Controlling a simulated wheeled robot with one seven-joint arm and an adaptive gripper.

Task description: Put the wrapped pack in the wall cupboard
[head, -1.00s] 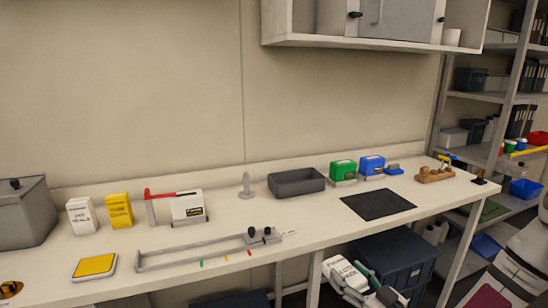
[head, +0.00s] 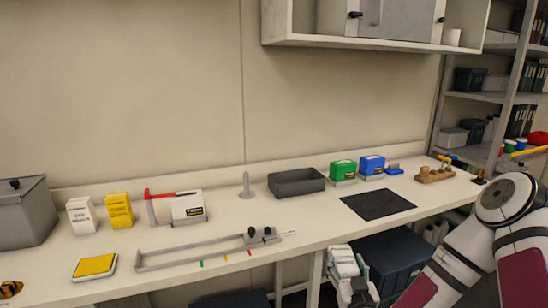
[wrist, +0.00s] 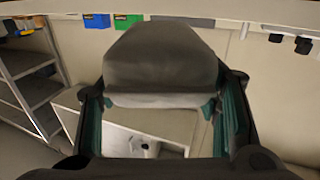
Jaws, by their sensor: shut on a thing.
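The wrapped pack (head: 343,257) is whitish in the head view, low in front of the bench. In the wrist view it is a large grey-and-white block (wrist: 160,60) between the teal-padded fingers. My gripper (head: 346,268) is shut on it, below the bench's front edge. The wall cupboard (head: 350,42) hangs on the wall at the upper right, well above my gripper. Its left bay is open, a grey door covers the middle, and its top is cut off by the frame. A white cup (head: 452,37) stands at its right end.
The bench (head: 330,222) holds a grey tray (head: 296,182), a black mat (head: 378,204), green (head: 343,170) and blue (head: 372,165) boxes, and a long rail (head: 205,256). A dark crate (head: 395,260) stands below the bench, near my gripper. Shelving (head: 480,97) rises at right.

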